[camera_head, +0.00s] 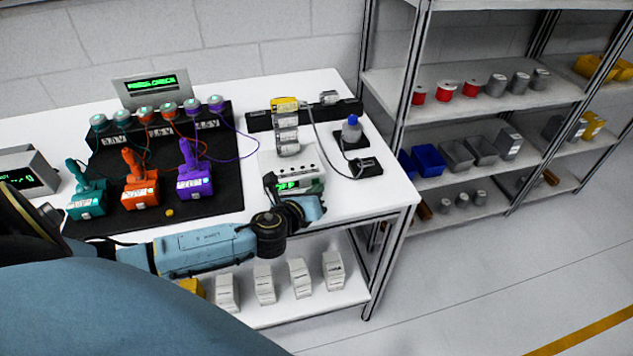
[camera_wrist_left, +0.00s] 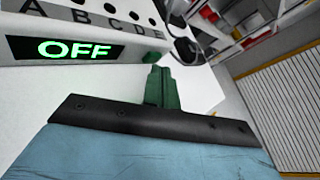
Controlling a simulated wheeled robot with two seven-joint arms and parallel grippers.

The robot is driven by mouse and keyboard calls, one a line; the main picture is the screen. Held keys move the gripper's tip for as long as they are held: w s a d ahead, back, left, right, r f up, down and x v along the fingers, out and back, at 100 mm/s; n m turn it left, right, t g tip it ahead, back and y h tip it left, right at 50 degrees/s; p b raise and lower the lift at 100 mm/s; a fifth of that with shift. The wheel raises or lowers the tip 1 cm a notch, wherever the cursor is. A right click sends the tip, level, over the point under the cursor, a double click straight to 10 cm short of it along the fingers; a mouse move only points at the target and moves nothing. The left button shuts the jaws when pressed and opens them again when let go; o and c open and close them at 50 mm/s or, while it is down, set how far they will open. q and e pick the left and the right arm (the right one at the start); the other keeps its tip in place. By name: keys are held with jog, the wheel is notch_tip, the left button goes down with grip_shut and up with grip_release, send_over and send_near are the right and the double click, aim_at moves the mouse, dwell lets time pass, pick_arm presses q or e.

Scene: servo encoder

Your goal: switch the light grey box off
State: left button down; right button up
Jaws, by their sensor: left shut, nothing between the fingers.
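The light grey box (camera_head: 305,160) stands on the white table, right of the black mat. Its front display glows green and reads OFF, clearly so in the left wrist view, where the box (camera_wrist_left: 20,22) shows a row of dark holes lettered A to E. My left gripper (camera_head: 318,190) is at the box's front right corner, near the table's front edge. In the left wrist view its dark green fingers (camera_wrist_left: 162,88) are shut and empty, right of the display and apparently apart from it. The box's right side is mostly out of sight. My right gripper is not in view.
Teal, orange and purple tools (camera_head: 194,180) stand on the black mat (camera_head: 225,195) to the left. Behind the box is a stack with a yellow top (camera_head: 284,104). A blue-capped bottle (camera_head: 352,130) and a cabled black block (camera_head: 366,168) stand right. Shelves (camera_head: 470,90) rise beyond.

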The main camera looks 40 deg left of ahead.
pick_arm(q)
jog(key=shift+s+d, duration=0.15)
jog(key=shift+d, duration=0.05)
jog(key=shift+s+d+p, duration=0.8)
jog(key=shift+s+d, duration=0.7)
jog(key=shift+d, duration=0.3)
jog(key=shift+s+d, duration=0.45)
